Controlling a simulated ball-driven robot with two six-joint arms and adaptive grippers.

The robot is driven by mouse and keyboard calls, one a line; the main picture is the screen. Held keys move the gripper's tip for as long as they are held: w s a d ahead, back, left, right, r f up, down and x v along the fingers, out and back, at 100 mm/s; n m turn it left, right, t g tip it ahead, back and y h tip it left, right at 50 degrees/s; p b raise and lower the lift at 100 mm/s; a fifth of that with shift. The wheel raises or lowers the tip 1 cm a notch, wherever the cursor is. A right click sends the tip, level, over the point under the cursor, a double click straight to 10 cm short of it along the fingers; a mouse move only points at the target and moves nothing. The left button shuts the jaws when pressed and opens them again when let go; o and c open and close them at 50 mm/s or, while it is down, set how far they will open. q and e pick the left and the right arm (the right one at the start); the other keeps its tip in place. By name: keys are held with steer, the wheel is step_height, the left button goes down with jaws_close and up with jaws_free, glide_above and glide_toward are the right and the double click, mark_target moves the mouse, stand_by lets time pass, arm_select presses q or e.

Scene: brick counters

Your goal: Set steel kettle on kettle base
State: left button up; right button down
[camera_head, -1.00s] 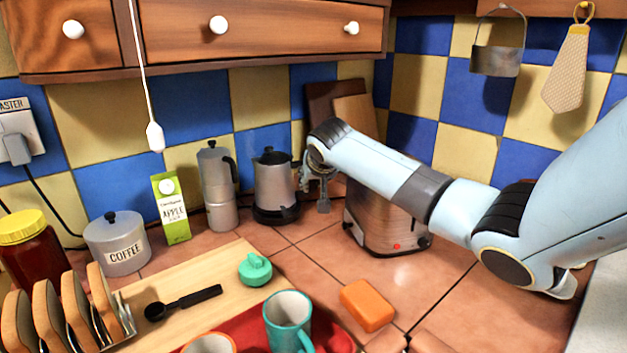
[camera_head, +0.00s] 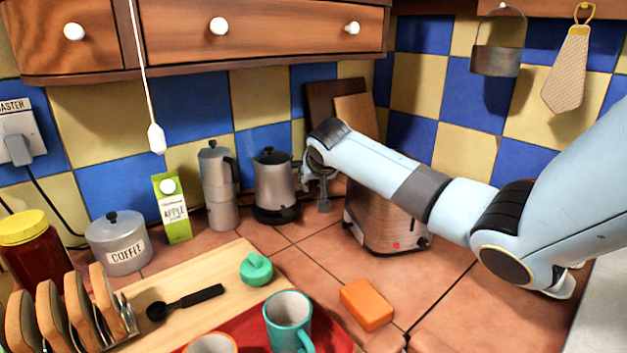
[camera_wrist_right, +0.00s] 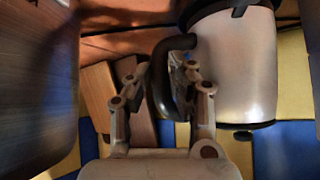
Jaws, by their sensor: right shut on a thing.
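The steel kettle (camera_head: 273,183) stands upright at the back of the counter, with its black handle towards the right. The dark kettle base (camera_head: 277,215) is directly under it, and I see no clear gap between them. My right gripper (camera_head: 303,172) is at the kettle's right side. In the right wrist view the kettle (camera_wrist_right: 237,70) appears upside down, and my right gripper (camera_wrist_right: 161,74) is shut on its black handle (camera_wrist_right: 160,88). The exact contact between kettle and base is hard to make out. My left gripper is out of view.
A moka pot (camera_head: 218,187) stands close left of the kettle, with a green juice carton (camera_head: 173,210) beyond it. A steel toaster (camera_head: 385,222) is right of the kettle, below my right arm. Cutting boards (camera_head: 355,122) lean behind. The tiles in front of the kettle are clear.

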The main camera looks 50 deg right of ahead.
steer(key=shift+f+b, duration=0.3)
steer(key=shift+f, duration=0.15)
stand_by(0.3)
steer(key=c, duration=1.5)
jaws_free()
steer(key=shift+f, duration=0.1)
steer(key=shift+s+a+r+p, duration=0.2)
steer(key=shift+r+p, duration=0.25)
steer(key=shift+p, duration=0.3)
steer(key=p+v, duration=0.2)
steer(key=p, duration=0.1)
steer(key=shift+s+a+r+p, duration=0.1)
steer(key=shift+s+r+p, duration=0.15)
steer(key=shift+r+p, duration=0.1)
steer(key=p+v, duration=0.7)
steer(key=p, duration=0.2)
steer(key=shift+s+a, duration=0.1)
steer(key=shift+s, duration=0.1)
steer(key=shift+f, duration=0.1)
